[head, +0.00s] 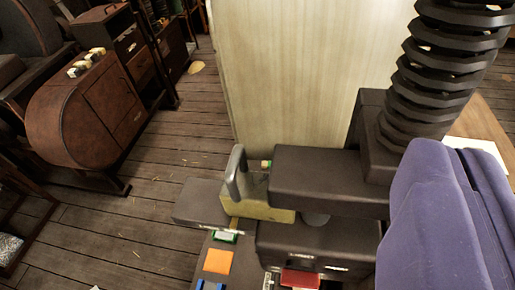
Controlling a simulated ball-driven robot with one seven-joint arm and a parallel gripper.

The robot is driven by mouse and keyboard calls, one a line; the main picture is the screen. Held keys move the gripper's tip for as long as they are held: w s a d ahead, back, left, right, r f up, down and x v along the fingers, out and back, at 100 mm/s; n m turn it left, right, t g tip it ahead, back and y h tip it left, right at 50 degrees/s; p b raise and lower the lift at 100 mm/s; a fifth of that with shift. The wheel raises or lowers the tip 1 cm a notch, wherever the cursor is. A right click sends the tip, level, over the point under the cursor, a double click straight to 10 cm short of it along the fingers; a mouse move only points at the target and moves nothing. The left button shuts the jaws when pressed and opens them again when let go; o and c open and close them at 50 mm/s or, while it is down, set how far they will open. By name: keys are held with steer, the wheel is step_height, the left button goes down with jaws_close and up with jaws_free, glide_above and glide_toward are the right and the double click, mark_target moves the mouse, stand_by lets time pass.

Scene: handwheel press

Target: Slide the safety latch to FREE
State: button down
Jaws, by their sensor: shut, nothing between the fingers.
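A dark brown press (330,180) stands right of centre, with a thick arm reaching left. At its left end a yellow block (268,212) carries a grey upright loop handle (236,172). This looks like the safety latch, but no FREE mark is readable. A small green-tipped piece (266,164) shows beside the handle. A flat grey slab (203,203) lies left of the block. A small green-and-white tag (225,237) sits below it. I cannot make out my gripper, and nothing is seen touching the handle.
A large purple rounded form (435,225) fills the lower right, close up; I cannot tell what it is. A black ribbed column (440,75) rises above the press. An orange square (218,261) and a red piece (300,278) lie low. Wooden floor is open at left, before a brown cabinet (85,110).

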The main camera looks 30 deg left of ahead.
steer(key=w+a+f+n+g+y+p, duration=0.3)
steer(key=g+p, duration=0.9)
steer(key=p, duration=2.2)
steer(key=w+a+y, duration=0.2)
steer(key=w+y, duration=0.1)
steer(key=shift+w+a+f, duration=0.15)
steer(key=shift+w+f, duration=0.2)
steer(key=p, duration=0.2)
glide_above(262, 193)
step_height(262, 193, down, 8)
steer(key=shift+f, duration=0.2)
